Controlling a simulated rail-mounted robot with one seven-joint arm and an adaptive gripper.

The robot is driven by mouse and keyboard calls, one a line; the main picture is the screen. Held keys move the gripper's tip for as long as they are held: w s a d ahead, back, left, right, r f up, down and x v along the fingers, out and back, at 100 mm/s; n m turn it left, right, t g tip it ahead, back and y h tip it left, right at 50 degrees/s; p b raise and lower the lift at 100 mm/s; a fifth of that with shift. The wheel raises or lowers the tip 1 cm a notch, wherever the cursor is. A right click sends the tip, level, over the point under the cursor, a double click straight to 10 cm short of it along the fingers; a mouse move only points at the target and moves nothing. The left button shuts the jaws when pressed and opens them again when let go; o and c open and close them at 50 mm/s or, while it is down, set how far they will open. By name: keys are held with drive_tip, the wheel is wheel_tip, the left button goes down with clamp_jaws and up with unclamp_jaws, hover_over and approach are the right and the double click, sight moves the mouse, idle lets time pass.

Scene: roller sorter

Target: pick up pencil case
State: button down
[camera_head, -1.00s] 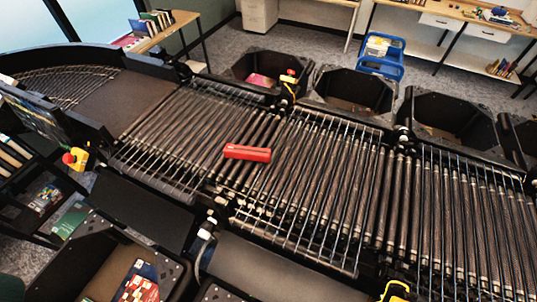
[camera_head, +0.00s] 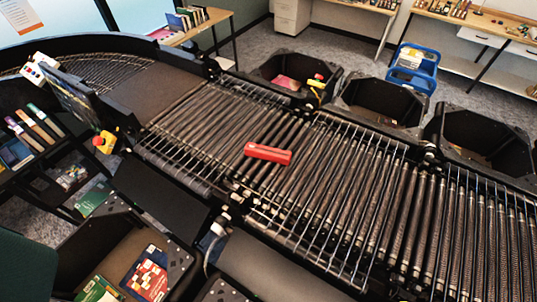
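A red, elongated pencil case (camera_head: 268,153) lies on the black roller conveyor (camera_head: 215,125), near the middle of the head view. It lies roughly crosswise to the rollers, with nothing touching it from above. My gripper is not in view.
Black bins (camera_head: 380,105) line the far side of the conveyor. More bins with books (camera_head: 147,273) stand on the near side. A bookshelf (camera_head: 35,130) is at the left, and a blue cart (camera_head: 413,68) stands beyond the bins. The rollers around the pencil case are clear.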

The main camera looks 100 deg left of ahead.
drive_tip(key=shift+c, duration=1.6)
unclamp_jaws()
